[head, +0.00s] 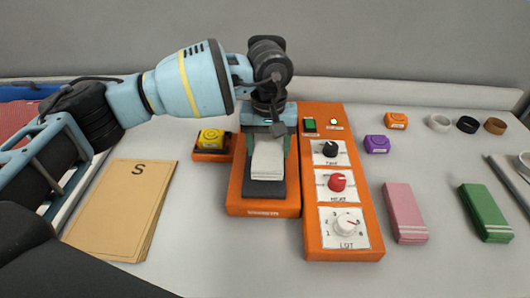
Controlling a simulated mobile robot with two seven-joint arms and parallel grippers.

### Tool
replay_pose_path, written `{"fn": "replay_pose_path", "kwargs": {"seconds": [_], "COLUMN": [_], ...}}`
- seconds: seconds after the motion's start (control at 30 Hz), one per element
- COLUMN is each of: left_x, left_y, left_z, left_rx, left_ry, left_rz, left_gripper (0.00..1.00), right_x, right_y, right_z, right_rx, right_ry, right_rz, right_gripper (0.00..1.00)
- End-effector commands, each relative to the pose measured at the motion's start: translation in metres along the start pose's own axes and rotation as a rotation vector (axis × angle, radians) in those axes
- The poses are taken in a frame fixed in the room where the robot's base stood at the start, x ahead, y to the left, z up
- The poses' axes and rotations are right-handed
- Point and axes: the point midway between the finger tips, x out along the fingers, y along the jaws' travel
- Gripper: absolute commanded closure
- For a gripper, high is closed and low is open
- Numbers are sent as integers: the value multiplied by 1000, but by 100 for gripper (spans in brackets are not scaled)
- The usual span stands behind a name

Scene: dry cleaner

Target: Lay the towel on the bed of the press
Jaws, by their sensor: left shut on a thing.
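A folded white towel (267,162) hangs from my left gripper (270,137) in the head view. My left gripper points down and is shut on the towel's far end. The towel is over the dark bed (264,191) of the orange press (262,208); I cannot tell whether it touches the bed. The gripper and wrist hide the back of the press. My right gripper is not in view.
Right of the press is an orange control panel (344,254) with three knobs. Brown paper (122,205) lies farther left. Pink (404,210) and green (485,210) folded towels lie to the right.

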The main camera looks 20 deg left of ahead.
Motion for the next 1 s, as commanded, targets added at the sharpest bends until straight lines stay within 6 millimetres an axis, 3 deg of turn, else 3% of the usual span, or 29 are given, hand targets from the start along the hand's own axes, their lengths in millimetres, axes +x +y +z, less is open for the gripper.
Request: {"fn": "replay_pose_path", "kwargs": {"seconds": [0.13, 0.4, 0.77, 0.8, 0.97, 1.0], "left_x": [0, 34, 40, 40, 39, 39], "left_y": [-8, -7, -7, -7, -7, -7], "left_z": [-11, -10, -10, -10, -10, -10], "left_rx": [-6, -1, -1, -1, -1, -1], "left_ry": [1, 2, -1, -1, 0, 0], "left_rz": [0, 0, -1, -1, 0, 0], "left_gripper": [61, 61, 61, 37, 17, 17], "right_x": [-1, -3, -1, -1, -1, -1], "right_y": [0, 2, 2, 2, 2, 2], "right_z": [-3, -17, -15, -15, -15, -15], "right_rx": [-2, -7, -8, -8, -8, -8], "right_ry": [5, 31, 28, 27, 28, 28], "right_rz": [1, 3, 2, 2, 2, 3], "right_gripper": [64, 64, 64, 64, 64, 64]}}
